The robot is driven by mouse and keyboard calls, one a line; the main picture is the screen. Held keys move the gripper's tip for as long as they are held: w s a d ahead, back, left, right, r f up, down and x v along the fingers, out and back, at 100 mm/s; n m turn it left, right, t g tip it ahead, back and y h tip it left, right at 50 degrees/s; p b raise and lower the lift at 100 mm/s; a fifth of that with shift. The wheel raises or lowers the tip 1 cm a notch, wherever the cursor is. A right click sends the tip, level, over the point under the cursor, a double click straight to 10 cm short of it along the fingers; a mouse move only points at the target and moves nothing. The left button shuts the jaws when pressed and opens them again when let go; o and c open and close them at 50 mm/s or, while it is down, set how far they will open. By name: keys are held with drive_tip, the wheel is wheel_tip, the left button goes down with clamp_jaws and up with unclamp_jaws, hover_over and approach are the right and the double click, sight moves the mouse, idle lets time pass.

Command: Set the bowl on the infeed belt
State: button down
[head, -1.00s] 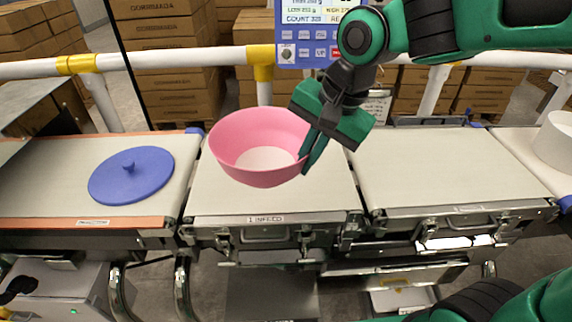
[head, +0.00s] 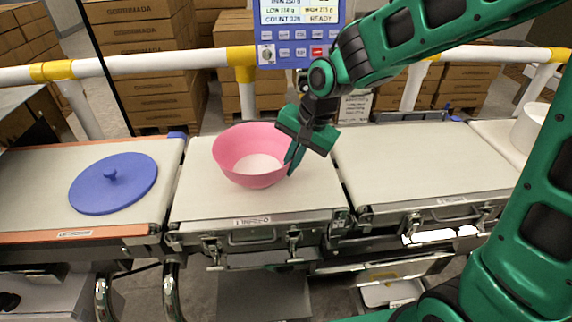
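The pink bowl (head: 252,163) is upright over the infeed belt (head: 200,205), the middle belt with a label on its front edge. Its base appears to be at or very near the belt surface; I cannot tell whether it touches. My green gripper (head: 292,158) is at the bowl's right rim, pointing down, and appears shut on the rim. The wall hides part of the fingers.
A blue lid with a knob (head: 113,184) lies on the left belt (head: 40,165). The right belt (head: 410,160) is clear. A white round container (head: 532,128) stands at the far right. A rail (head: 160,62) and a display panel (head: 300,30) are behind the belts.

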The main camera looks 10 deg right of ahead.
drive_tip(key=shift+f, duration=0.15)
drive_tip(key=c, duration=2)
unclamp_jaws()
drive_tip(key=v, duration=1.2)
drive_tip(key=shift+a, duration=0.1)
